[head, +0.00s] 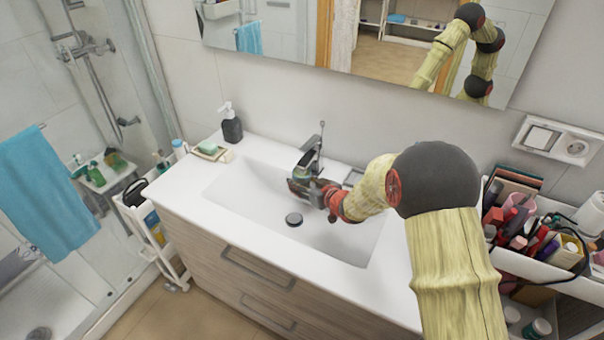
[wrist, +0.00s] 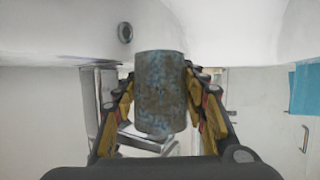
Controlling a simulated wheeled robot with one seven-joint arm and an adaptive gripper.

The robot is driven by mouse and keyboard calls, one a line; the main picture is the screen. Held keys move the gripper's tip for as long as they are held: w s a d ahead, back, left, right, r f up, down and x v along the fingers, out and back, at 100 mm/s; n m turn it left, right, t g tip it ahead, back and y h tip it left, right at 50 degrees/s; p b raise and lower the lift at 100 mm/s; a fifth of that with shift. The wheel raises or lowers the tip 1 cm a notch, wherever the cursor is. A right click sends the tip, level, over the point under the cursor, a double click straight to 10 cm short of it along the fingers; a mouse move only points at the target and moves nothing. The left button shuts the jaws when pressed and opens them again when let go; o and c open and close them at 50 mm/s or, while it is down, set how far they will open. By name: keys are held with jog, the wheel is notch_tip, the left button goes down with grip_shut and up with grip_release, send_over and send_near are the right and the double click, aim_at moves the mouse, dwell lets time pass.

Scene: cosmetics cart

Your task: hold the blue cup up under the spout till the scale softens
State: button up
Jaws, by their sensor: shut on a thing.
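The blue cup (wrist: 160,92) is mottled blue and grey-brown and sits between the two fingers of my gripper (wrist: 163,115) in the wrist view. My gripper (head: 312,190) is shut on it above the white basin. In the head view only a small greenish part of the cup (head: 301,173) shows, close below the spout of the chrome tap (head: 311,153). The fingers hide much of the cup there. The tap (wrist: 95,105) also shows behind the cup in the wrist view. I cannot make out water or the scale on the spout.
The basin (head: 236,190) has a dark round drain (head: 294,219). A soap dish (head: 212,152) and a dark pump bottle (head: 231,125) stand left of the tap. A cart of cosmetics (head: 530,225) stands at the right. The mirror (head: 290,40) hangs above the counter.

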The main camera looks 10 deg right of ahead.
jog(key=shift+f+b, duration=0.6)
jog(key=shift+f, duration=0.4)
jog(key=shift+s, duration=0.15)
jog(key=s+a, duration=0.3)
jog(key=s, duration=0.5)
jog(key=shift+a+b, duration=0.25)
jog(key=shift+b, duration=0.15)
dwell(1.5)
jog(key=shift+s+r, duration=0.1)
jog(key=s+a+r+p, duration=0.1)
jog(key=s+r+p, duration=0.2)
jog(key=s+r, duration=0.1)
jog(key=shift+s+a+r+p, duration=0.25)
jog(key=shift+a+r+p, duration=0.15)
jog(key=shift+r, duration=0.5)
dwell(0.7)
dwell(0.8)
